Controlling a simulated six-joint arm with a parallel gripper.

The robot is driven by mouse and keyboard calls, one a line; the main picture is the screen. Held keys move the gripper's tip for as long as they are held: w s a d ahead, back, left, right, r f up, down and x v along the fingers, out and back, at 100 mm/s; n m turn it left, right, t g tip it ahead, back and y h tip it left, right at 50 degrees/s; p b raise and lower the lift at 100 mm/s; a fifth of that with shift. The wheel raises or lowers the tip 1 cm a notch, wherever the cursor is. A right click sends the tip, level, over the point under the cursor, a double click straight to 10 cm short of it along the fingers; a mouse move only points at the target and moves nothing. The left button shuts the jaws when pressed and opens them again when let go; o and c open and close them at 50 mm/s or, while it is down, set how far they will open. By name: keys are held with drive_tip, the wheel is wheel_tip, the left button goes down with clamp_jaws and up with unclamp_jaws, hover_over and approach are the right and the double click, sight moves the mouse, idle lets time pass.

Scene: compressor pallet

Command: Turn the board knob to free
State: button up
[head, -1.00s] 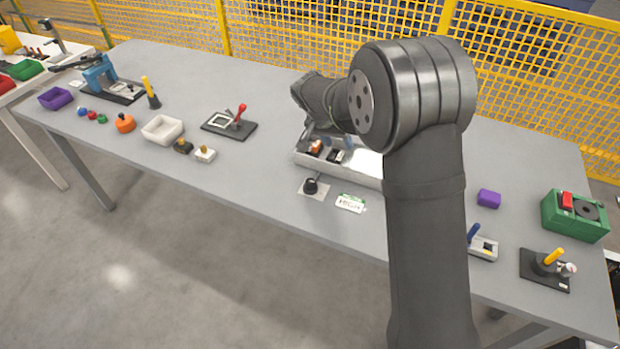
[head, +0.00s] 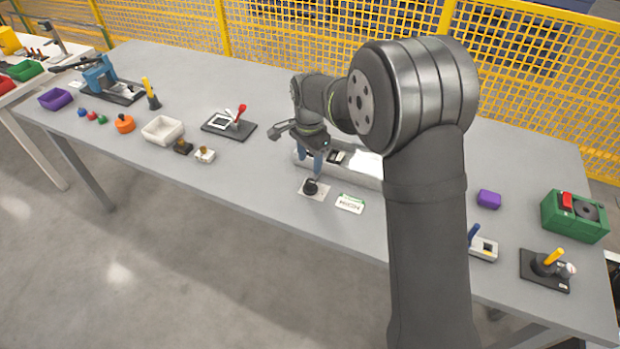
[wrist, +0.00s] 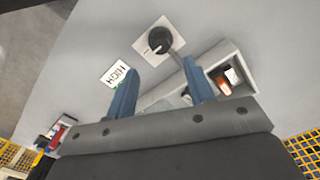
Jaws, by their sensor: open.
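The board knob (head: 311,187) is a round black knob on a square white plate on the table, near the front edge. It also shows in the wrist view (wrist: 160,40), with a small pale mark on its lower left side. My gripper (wrist: 159,66) is open, with its two blue fingers apart and nothing between them. The knob lies just beyond the fingertips in the wrist view. In the head view my gripper (head: 313,172) points down close above the knob; whether it touches cannot be told. A white label card (head: 350,203) lies to the right of the plate; its wrist-view lettering reads HIGH.
A long pale tray (head: 368,181) with small parts stands just behind the knob. A dark board with a red lever (head: 240,112) and a white bin (head: 163,130) stand to the left. A purple block (head: 489,198) and a green box (head: 573,218) stand to the right.

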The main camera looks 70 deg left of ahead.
sight(310, 181)
wheel_tip(310, 181, down, 8)
drive_tip(key=shift+f, duration=0.1)
idle(0.4)
drive_tip(key=c, duration=1)
